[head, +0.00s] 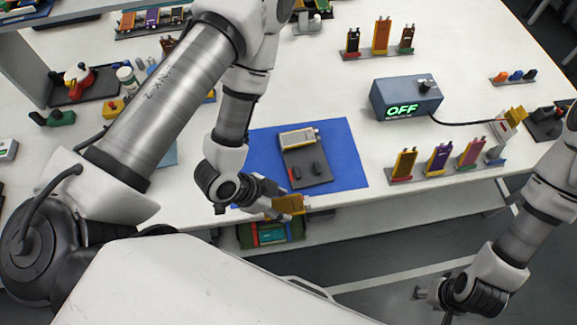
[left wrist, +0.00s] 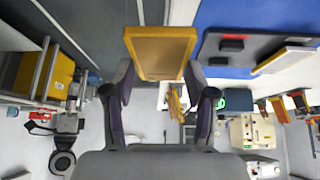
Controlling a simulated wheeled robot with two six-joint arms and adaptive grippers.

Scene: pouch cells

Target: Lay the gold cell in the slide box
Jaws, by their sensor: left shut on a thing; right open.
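My left gripper (head: 268,198) is shut on the gold cell (head: 290,204), a flat gold-orange block, at the table's front edge, in front of the blue mat. In the left wrist view the gold cell (left wrist: 160,50) stands out between the two dark fingers (left wrist: 158,82), with its broad face to the camera. My right gripper (head: 424,293) is open and empty at the lower right, away from the table. An open box (head: 243,237) with green and teal contents sits below the table edge, under the left gripper; I cannot tell whether it is the slide box.
On the blue mat (head: 346,160) lies a dark grey plate (head: 309,172) bearing a pale gold-edged cell (head: 297,138) and two black blocks. A blue-grey unit (head: 406,98) reading OFF stands to the right. Several coloured cells stand in racks (head: 440,158) by the right front edge.

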